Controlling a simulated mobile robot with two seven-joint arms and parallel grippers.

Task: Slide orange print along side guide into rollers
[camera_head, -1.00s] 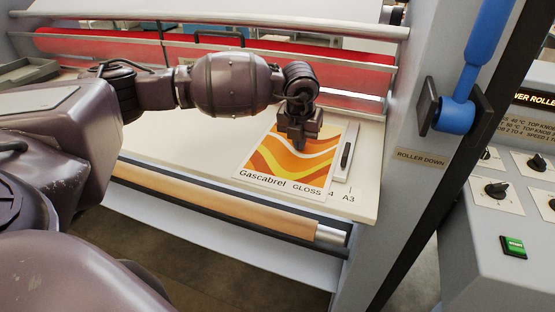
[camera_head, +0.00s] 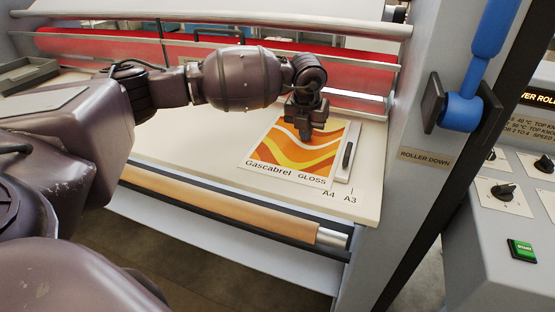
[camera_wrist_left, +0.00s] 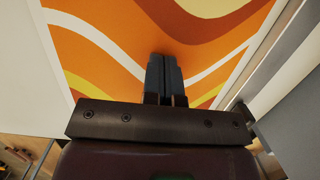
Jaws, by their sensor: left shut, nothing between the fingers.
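The orange print (camera_head: 272,150), with wavy bands and the words "Gascabrel GLOSS", lies flat on the cream feed table (camera_head: 190,140). Its right edge is beside the side guide (camera_head: 345,160), a pale strip with a black slot or handle. My left gripper (camera_head: 304,138) is shut and empty, pointing down with its fingertips on or just above the print. In the left wrist view its closed fingers (camera_wrist_left: 163,62) are over the orange print (camera_wrist_left: 100,60). The red roller (camera_head: 355,76) lies beyond; my arm and gripper hide part of it and the print's far edge. My right gripper is out of view.
The machine's grey side wall (camera_head: 395,185) with a blue lever (camera_head: 462,108) stands close on the right. A control panel (camera_head: 500,220) is farther right. A wooden-coloured roll (camera_head: 230,208) runs below the table's front edge. The table left of the print is clear.

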